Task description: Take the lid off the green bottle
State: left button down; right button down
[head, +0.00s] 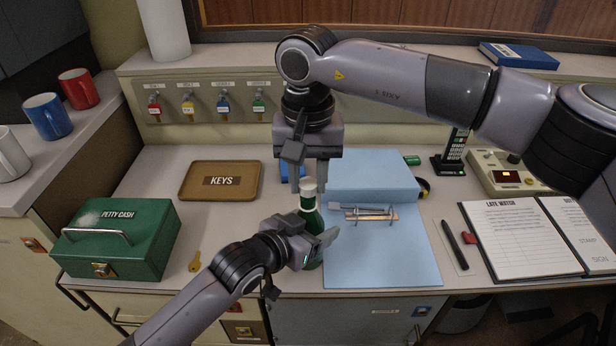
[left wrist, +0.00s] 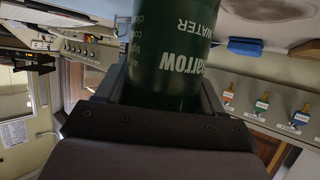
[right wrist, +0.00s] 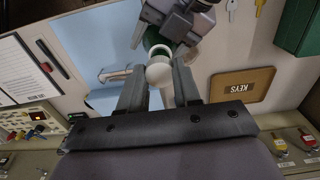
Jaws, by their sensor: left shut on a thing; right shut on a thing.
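The green bottle (head: 308,212) stands upright near the counter's front edge, left of the blue mat. My left gripper (head: 316,246) is shut around its body, which also fills the middle of the left wrist view (left wrist: 168,70) with white lettering. The white lid (head: 309,185) is at the top of the bottle. My right gripper (head: 308,188) points down from above and is shut on the lid, which shows between its fingers in the right wrist view (right wrist: 159,75). I cannot tell whether the lid is seated or slightly raised. The bottle's lower part is partly hidden by my left gripper.
A green cash box (head: 118,238) and a brass key (head: 195,262) lie to the left. A keys tray (head: 190,193) is behind. An open logbook (head: 510,240) lies right.

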aim_at(308, 183)
notch_tip(308, 183, up, 4)
jog(key=shift+f, duration=0.2)
pick_arm(q)
jog(key=shift+c, duration=0.2)
grip_release()
jog(key=p+v, duration=0.1)
jog(key=v, duration=1.1)
pick_arm(e)
jog(key=shift+r, duration=0.5)
